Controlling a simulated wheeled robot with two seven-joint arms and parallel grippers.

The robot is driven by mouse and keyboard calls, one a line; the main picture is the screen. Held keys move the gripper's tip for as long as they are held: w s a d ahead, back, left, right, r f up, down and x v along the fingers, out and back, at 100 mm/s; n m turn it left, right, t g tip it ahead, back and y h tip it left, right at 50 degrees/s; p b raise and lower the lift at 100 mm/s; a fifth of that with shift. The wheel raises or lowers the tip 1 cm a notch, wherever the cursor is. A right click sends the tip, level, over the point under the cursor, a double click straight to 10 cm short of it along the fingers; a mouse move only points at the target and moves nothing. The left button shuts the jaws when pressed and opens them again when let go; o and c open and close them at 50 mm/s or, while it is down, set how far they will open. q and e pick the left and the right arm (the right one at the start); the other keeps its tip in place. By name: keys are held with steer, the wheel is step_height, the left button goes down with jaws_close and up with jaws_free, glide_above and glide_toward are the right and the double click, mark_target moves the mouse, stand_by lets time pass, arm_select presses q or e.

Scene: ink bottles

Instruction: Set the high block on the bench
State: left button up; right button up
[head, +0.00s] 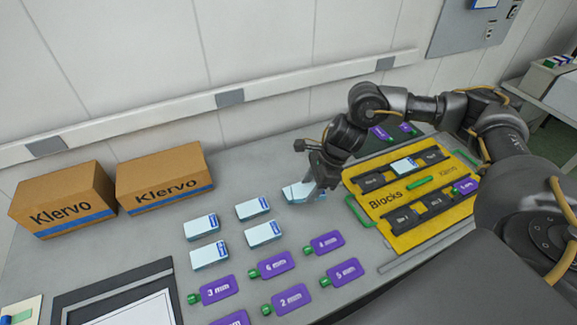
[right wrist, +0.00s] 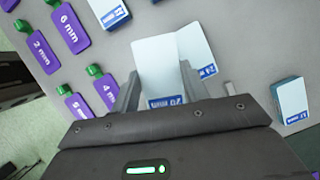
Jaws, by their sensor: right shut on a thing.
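My right gripper (head: 318,191) is shut on a white block with a blue label (right wrist: 158,62); its fingers (right wrist: 160,88) press on both sides of it. A second white block (right wrist: 197,42) shows right beside or behind the held one; I cannot tell whether they touch. In the head view, a pale block (head: 297,192) shows at the gripper, low over the grey bench (head: 300,155); I cannot tell whether it touches the bench. Several similar blocks (head: 252,208) lie on the bench to the left. My left gripper is not in view.
Purple tags with green ends (head: 270,265) lie in front. Two Klervo cartons (head: 165,178) stand at the back left. Another block (right wrist: 290,98) lies at the wrist view's right.

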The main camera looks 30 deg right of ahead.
steer(key=w+d+r+m+t+h+b, duration=0.25)
steer(key=w+d+r+m+h, duration=0.3)
steer(key=m, duration=0.85)
steer(key=b, duration=0.2)
glide_toward(287, 162)
steer(key=shift+w+d+f+m+t+y, duration=0.25)
steer(key=shift+w+d+f+m+y, duration=0.2)
steer(key=shift+d+f, duration=0.25)
steer(key=shift+w+a+f, duration=0.2)
steer(key=shift+w+f, duration=0.15)
steer(key=shift+f, duration=0.05)
steer(key=shift+w+a+f, duration=0.1)
steer(key=shift+f, duration=0.05)
step_height(287, 162, down, 3)
steer(key=shift+w+r+p, duration=0.1)
steer(key=shift+p, duration=0.55)
steer(key=shift+f, duration=0.25)
